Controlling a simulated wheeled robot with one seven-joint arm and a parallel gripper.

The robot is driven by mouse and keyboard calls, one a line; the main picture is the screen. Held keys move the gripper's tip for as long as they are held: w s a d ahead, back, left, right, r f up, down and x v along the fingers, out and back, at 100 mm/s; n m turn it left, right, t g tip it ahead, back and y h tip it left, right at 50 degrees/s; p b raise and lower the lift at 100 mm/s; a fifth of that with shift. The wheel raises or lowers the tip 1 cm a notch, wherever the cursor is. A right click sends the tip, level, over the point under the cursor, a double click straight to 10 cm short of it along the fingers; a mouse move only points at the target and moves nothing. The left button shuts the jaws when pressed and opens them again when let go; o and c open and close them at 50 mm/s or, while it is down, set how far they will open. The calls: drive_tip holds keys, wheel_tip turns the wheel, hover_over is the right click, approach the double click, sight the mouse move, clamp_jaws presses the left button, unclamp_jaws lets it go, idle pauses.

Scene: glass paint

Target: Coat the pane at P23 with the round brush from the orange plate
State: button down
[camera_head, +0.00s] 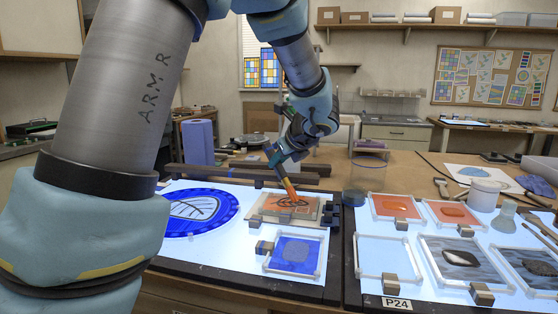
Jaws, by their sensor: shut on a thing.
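My gripper (278,157) is shut on a brush (289,189), whose orange lower part slants down. The brush's tip is over an orange plate (272,211) with dark line marks, on the left light table; I cannot tell whether it touches. A framed blue pane (294,254) lies just in front of that plate. A round blue glass piece (232,212) with a white leaf shape lies to the left.
The right light table holds a clear framed pane (384,257), two orange panes (396,207) (452,214) and dark streaked panes (461,259). A dark-based jar (354,196) stands between the tables. A white pot (484,195) and a flask (504,217) stand at the right.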

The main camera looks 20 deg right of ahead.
drive_tip(key=shift+f, duration=0.25)
drive_tip(key=shift+s+d, duration=0.1)
idle(0.5)
drive_tip(key=w+d+r+p, duration=0.1)
drive_tip(key=d+p, duration=0.2)
drive_tip(key=d, duration=0.4)
drive_tip(key=shift+w+r+p, duration=0.15)
drive_tip(key=shift+w+p, duration=0.25)
idle(1.0)
idle(0.4)
drive_tip(key=shift+f, duration=0.4)
drive_tip(key=shift+f+b, duration=0.1)
drive_tip(key=shift+b, duration=0.25)
drive_tip(key=shift+a, duration=0.1)
